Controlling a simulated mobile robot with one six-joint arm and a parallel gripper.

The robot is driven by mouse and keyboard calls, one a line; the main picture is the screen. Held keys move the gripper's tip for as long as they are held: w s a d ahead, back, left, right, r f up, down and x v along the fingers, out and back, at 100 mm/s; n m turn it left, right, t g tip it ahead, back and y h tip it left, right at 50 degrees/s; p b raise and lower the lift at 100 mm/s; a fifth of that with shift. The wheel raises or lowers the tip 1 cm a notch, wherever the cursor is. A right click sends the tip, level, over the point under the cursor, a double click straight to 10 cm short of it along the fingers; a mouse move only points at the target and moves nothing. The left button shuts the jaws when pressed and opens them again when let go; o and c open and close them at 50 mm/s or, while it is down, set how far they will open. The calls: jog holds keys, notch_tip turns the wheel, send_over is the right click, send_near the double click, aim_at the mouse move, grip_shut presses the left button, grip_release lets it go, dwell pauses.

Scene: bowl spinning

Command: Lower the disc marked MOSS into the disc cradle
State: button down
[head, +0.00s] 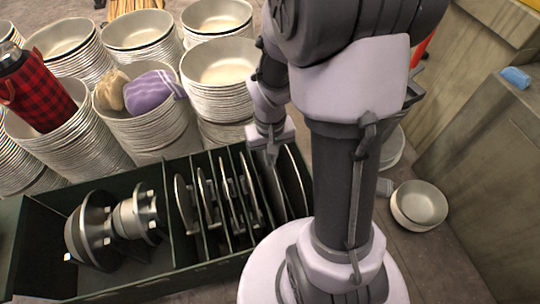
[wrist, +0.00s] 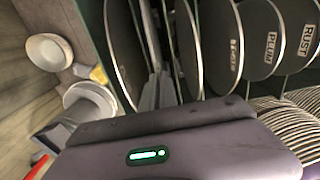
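My gripper (head: 271,156) is over the right part of the dark crate's row of upright discs. In the wrist view its grey fingers (wrist: 157,75) reach down between a large dark disc (wrist: 124,50) on the left and another disc (wrist: 187,45) on the right. Whether they grip a disc edge is unclear. Further right stand a disc whose label is hard to read (wrist: 226,60), a disc marked PLUM (wrist: 259,60) and a disc marked RUST (wrist: 298,20). No MOSS label is readable. I cannot tell which slot or part is the disc cradle.
The crate (head: 225,263) has thin dividers. Its left bay holds metal stepped, cone-shaped parts (head: 88,232). Stacks of bowls (head: 220,62) stand behind, one holding a plaid flask (head: 40,88), another purple cloth (head: 152,92). A loose bowl (head: 420,204) is on the floor at right.

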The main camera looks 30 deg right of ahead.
jog(key=shift+r+p, duration=1.75)
jog(key=shift+r, duration=0.6)
